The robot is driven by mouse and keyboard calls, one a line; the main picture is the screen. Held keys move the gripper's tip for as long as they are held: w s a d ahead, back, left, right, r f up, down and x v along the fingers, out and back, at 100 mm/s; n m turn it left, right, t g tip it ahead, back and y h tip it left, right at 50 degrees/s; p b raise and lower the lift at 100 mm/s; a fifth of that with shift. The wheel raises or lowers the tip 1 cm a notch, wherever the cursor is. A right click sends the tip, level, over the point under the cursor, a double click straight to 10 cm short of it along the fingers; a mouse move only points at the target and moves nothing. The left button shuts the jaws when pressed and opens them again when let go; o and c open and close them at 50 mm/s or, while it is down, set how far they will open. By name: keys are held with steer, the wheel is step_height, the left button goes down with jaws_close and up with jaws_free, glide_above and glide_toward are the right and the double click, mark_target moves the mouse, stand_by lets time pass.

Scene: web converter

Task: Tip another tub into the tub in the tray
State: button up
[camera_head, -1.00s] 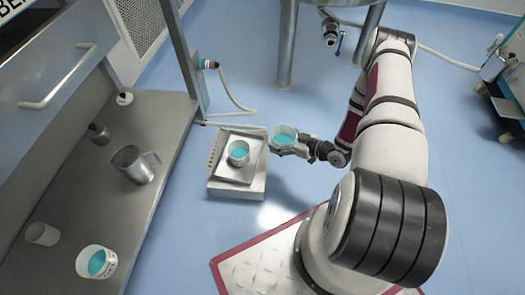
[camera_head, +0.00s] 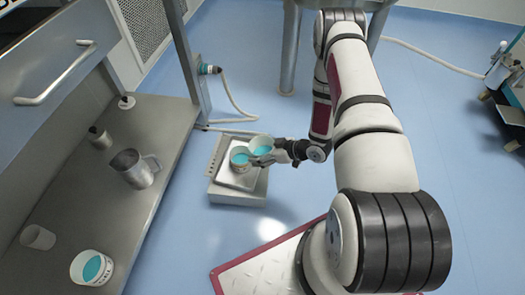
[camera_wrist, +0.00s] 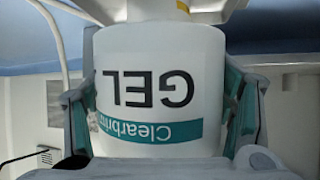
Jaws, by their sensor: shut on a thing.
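My gripper (camera_head: 270,158) is shut on a white tub with teal contents (camera_head: 261,143). In the wrist view this held tub (camera_wrist: 158,75) shows upside-down "GEL" and "Clearbrite"-like lettering between the two fingers. A smaller-looking tub with teal contents (camera_head: 239,158) sits in the tray (camera_head: 228,178) on a white block-like stand. The held tub is just right of and above the tub in the tray and partly overlaps it in the head view. The held tub looks slightly tilted toward it. I cannot tell whether they touch.
A steel leg (camera_head: 288,60) stands behind.

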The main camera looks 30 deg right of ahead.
mark_target(255, 152)
steer(key=shift+w+a+f+g+h, duration=0.5)
steer(key=shift+f+g+h, duration=0.2)
steer(key=shift+g, duration=0.3)
steer(key=shift+w+a+f+g+h, duration=0.35)
steer(key=shift+w+f+g+h, duration=0.2)
steer(key=shift+g+h, duration=0.35)
steer(key=shift+d+f+g+h+p, duration=0.1)
steer(key=shift+f+g+h+p, duration=0.25)
steer(key=shift+g, duration=0.25)
steer(key=shift+f+g+h+p, duration=0.15)
steer(key=shift+g+h+p, duration=0.1)
steer(key=shift+g+h, duration=0.3)
steer(key=shift+r+g+h+p, duration=0.25)
steer(key=shift+g+p, duration=0.3)
steer(key=shift+p, duration=0.4)
steer(key=shift+s+f+g+h+p, duration=0.15)
steer(key=shift+s+g+h+p, duration=0.15)
steer(key=shift+p, duration=0.25)
steer(key=shift+c, duration=0.2)
steer(key=shift+w+r+p, duration=0.2)
steer(key=shift+r+p, duration=0.05)
steer(key=shift+p, duration=0.35)
steer(key=shift+w+r, duration=0.15)
steer(key=shift+w, duration=0.05)
steer(key=shift+g+h+p, duration=0.25)
steer(key=shift+g+p, duration=0.05)
steer(key=shift+r+g+p, duration=0.2)
steer(key=shift+g+p, duration=0.1)
steer(key=shift+p, duration=0.15)
